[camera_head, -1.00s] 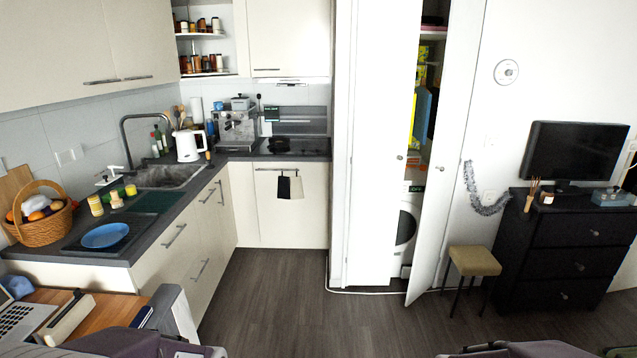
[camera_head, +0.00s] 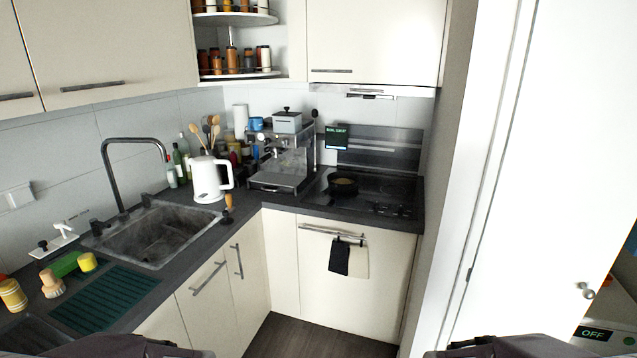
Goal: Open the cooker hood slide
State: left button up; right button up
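The cooker hood slide (camera_head: 371,90) is a thin white strip with a small grey handle or vent at its middle. It runs along the underside of the white upper cabinet (camera_head: 374,40), above the black hob (camera_head: 375,190). It looks flush with the cabinet front. Parts of my two arms show at the bottom edge, one at the lower left and one at the lower right. Neither gripper's fingers can be seen, and both arms are well short of the hood.
A tall white wardrobe door (camera_head: 545,180) stands close on the right. A strip of dark floor (camera_head: 318,338) shows below the cabinets.

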aim_at(388, 90)
jog(key=i+j, duration=0.15)
jog(key=i, duration=0.65)
jog(key=i+j, duration=0.1)
jog(key=i, duration=0.7)
jog(key=i+l+z, duration=0.1)
jog(key=i+z, duration=0.2)
jog(key=i, duration=0.25)
jog(key=i+z, duration=0.3)
jog(key=i, duration=0.3)
